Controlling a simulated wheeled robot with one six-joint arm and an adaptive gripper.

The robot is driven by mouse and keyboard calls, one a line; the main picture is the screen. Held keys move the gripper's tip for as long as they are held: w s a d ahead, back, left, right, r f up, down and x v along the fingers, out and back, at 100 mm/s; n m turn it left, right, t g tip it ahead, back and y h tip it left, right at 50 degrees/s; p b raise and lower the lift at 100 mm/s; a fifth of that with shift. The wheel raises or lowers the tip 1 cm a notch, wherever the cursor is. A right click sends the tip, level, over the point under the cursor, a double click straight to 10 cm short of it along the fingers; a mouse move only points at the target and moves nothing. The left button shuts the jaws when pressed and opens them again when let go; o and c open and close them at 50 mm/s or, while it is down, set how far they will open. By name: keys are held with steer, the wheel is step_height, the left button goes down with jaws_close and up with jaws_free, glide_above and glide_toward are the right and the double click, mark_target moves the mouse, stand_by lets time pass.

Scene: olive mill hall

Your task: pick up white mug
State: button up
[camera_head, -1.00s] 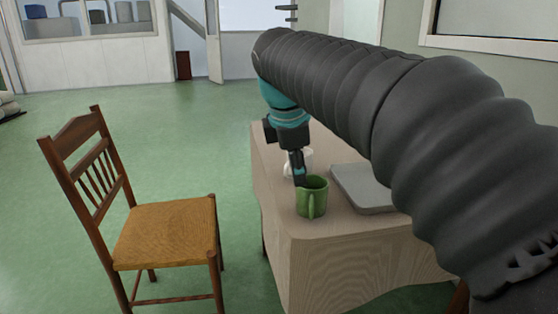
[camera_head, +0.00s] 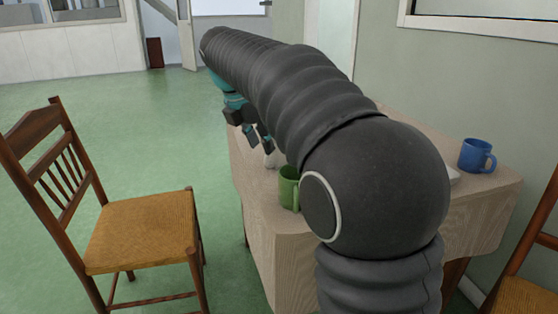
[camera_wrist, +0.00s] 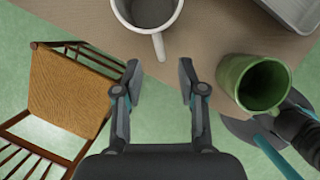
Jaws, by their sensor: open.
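In the head view my gripper (camera_head: 258,140) hangs at the table's left edge beside the white mug.
A green mug (camera_head: 288,188) stands nearer than the white one; it is right of my fingers in the wrist view (camera_wrist: 232,75). A grey tray (camera_wrist: 297,10) lies beyond it. A blue mug (camera_head: 474,156) stands at the table's right. A wooden chair (camera_head: 140,225) stands left of the table.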

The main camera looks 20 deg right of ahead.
mark_target(265, 157)
steer(key=shift+s+a+b+x, duration=0.15)
steer(key=shift+b+x, duration=0.15)
steer(key=shift+x, duration=1.25)
steer(key=shift+s+a+b+x, duration=0.15)
steer(key=shift+b+x, duration=0.1)
steer(key=shift+x, duration=1.3)
steer(key=shift+f, duration=0.1)
jaws_close()
